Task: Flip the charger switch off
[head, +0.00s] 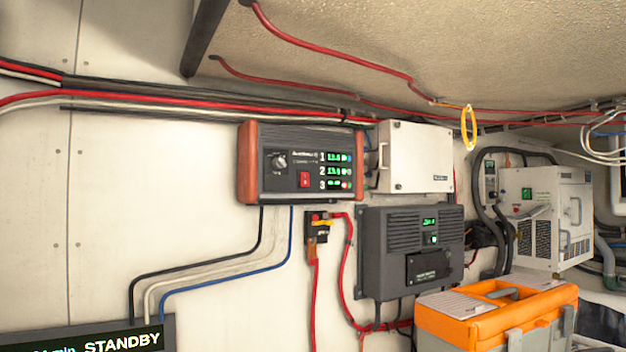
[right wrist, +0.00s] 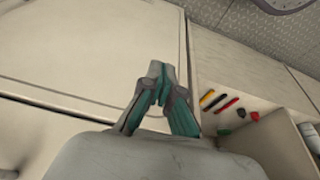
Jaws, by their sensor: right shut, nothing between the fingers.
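The battery charger (head: 300,163) is mounted on the wall in the head view, a dark box with orange-brown end caps. Three green displays (head: 334,171) are lit beside the numbers 1, 2 and 3. The switch's exact tilt is too small to tell. My right gripper (right wrist: 160,72) shows in the right wrist view, shut and empty, in front of pale panels and away from the charger. My left gripper is not in view.
A white box (head: 415,157) and a dark grey unit (head: 412,250) hang right of the charger. An orange-lidded toolbox (head: 495,315) stands lower right. A STANDBY display (head: 122,343) is lower left. The wrist view shows a shelf (right wrist: 235,84) with small tools.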

